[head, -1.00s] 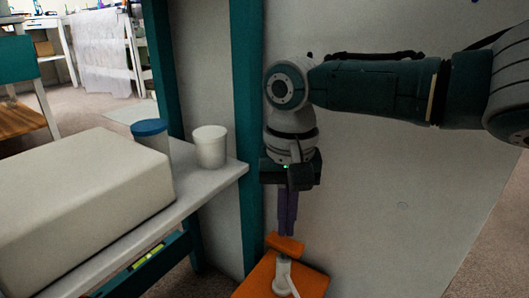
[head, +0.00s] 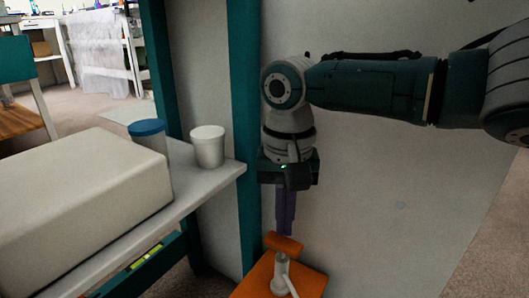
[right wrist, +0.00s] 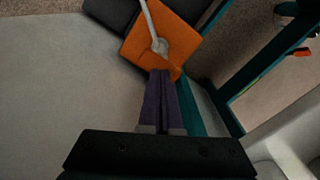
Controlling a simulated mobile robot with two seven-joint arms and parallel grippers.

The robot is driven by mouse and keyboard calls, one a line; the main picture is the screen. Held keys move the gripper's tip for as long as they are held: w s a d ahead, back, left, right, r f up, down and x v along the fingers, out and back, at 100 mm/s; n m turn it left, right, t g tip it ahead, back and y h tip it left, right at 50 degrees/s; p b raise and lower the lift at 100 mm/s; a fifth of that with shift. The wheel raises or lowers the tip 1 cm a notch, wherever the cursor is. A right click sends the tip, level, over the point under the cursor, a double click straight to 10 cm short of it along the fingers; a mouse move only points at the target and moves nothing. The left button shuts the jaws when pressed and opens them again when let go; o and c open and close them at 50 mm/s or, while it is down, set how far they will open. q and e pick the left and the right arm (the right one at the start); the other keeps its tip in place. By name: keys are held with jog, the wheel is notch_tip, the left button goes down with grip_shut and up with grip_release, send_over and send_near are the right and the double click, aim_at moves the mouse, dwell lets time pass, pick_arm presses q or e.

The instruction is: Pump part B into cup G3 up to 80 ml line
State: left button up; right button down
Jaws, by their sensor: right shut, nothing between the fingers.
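An orange container (head: 258,281) with a pump stands low in front of the pale panel; I cannot read whether it is part B. Its pump has an orange top (head: 284,244), a whitish neck (head: 282,268) and a pale spout tube. My right gripper (head: 285,232) points down with its purple fingers shut and empty, tips just above the pump top. I cannot tell whether they touch it. The right wrist view shows the shut fingers (right wrist: 160,75) against the orange container (right wrist: 140,42). No cup marked G3 or 80 ml line is readable. My left gripper is not in view.
A white shelf (head: 203,187) at left holds a large pale block (head: 75,195), a blue-lidded tub (head: 150,150) and a white tub (head: 208,148). A teal post (head: 246,120) stands close left of my right gripper. Open floor lies at far right.

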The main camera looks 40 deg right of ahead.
aim_at(284, 240)
dwell(0.5)
jog(key=shift+f, duration=0.6)
jog(key=shift+f, duration=0.1)
jog(key=shift+f+b, duration=0.9)
jog(key=shift+f, duration=0.4)
jog(key=shift+r, duration=0.1)
notch_tip(284, 240, up, 3)
jog(key=p, duration=0.3)
jog(key=shift+p, duration=0.4)
